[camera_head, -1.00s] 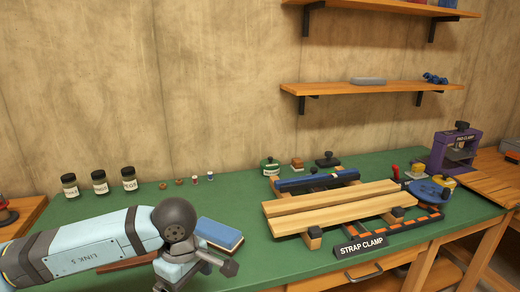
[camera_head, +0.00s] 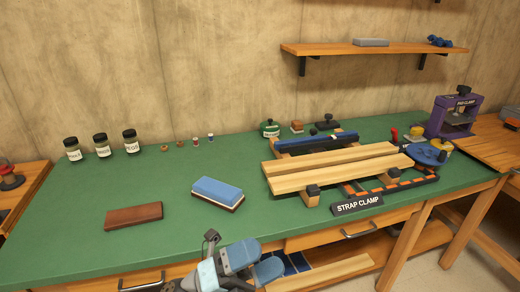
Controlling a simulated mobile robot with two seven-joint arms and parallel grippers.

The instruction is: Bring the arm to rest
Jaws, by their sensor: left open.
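My left arm shows at the bottom middle, in front of the workbench's front edge. My left gripper (camera_head: 213,246) is open, with nothing seen between its fingers; part of it is cut off or hidden by the arm. It is apart from the blue-topped block (camera_head: 217,191) and the brown block (camera_head: 134,215), which both lie on the green bench top (camera_head: 80,235). My right gripper is not in view.
Wooden boards (camera_head: 335,165) lie in the strap clamp behind its label (camera_head: 358,204). Three jars (camera_head: 101,146) stand at the back left. A purple clamp (camera_head: 453,115) stands at the right. Drawer handles (camera_head: 358,231) stick out below the bench edge.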

